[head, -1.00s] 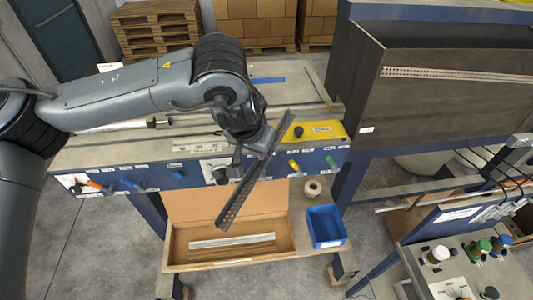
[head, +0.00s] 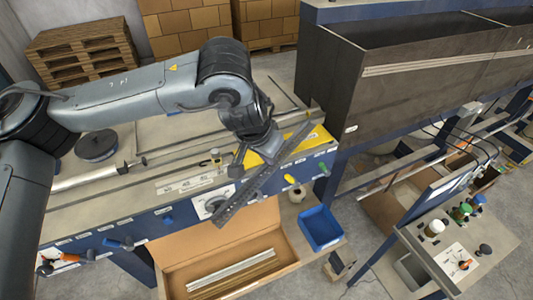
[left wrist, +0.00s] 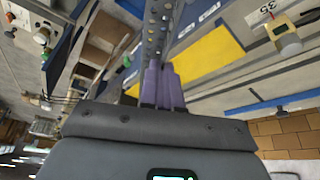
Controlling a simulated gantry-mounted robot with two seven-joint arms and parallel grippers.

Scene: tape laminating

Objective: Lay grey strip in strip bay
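My left gripper (left wrist: 162,88) is shut on a long dark grey perforated strip, which shows in the head view (head: 245,195) and the left wrist view (left wrist: 158,35). The strip is held in the air above the bench's front edge, slanting from lower left to upper right. Its upper end overlaps the yellow block (head: 316,138) in the picture; I cannot tell whether they touch. The gripper's purple fingers show around the strip in the left wrist view. I cannot tell which place is the strip bay. My right gripper is not in view.
An open cardboard box (head: 284,245) with pale and brown strips (head: 232,270) stands below the bench front. A blue bin (head: 320,229) is beside it. Knobs line the blue bench front (head: 140,222). A large dark hopper (head: 400,95) stands at the right.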

